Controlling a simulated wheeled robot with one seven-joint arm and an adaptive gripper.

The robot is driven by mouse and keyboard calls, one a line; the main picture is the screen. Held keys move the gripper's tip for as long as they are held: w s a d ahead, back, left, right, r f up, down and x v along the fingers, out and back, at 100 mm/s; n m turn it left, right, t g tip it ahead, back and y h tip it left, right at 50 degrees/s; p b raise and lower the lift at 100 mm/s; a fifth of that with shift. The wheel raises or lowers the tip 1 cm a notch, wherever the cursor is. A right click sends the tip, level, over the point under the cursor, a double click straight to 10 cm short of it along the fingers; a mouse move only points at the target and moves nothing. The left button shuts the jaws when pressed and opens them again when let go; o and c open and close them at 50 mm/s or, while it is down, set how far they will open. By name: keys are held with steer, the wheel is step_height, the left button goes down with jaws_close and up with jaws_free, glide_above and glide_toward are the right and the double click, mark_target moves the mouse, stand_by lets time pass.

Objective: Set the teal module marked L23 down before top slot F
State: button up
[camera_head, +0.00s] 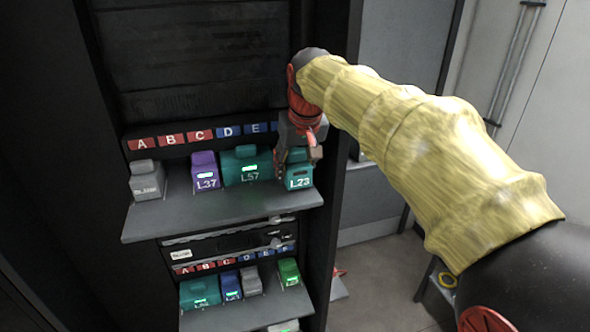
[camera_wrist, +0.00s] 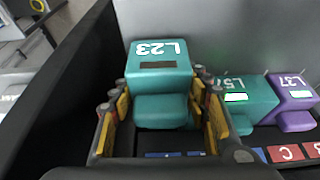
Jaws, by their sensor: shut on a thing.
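The teal module marked L23 (camera_head: 299,177) is at the right end of the upper shelf (camera_head: 222,207), in line with the far end of the lettered strip. My gripper (camera_head: 298,150) reaches down onto it from above. In the wrist view the L23 module (camera_wrist: 158,62) sits between the two yellow-padded fingers of my gripper (camera_wrist: 168,122), which are shut on it. The top strip shows A, B, C, D and E (camera_head: 256,128); the label beyond E is hidden behind my gripper. Whether the module's base touches the shelf is hard to tell.
A teal module L57 (camera_head: 246,166) stands close to the left of L23, then a purple module L37 (camera_head: 205,171) and a grey module (camera_head: 147,180). A dark cabinet wall (camera_head: 335,130) rises close on the right. A lower shelf (camera_head: 250,312) holds several more modules.

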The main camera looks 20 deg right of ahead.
steer(key=shift+f, duration=0.45)
steer(key=shift+s, duration=0.1)
steer(key=shift+f, duration=0.15)
steer(key=o, duration=1.4)
steer(key=shift+c, duration=0.2)
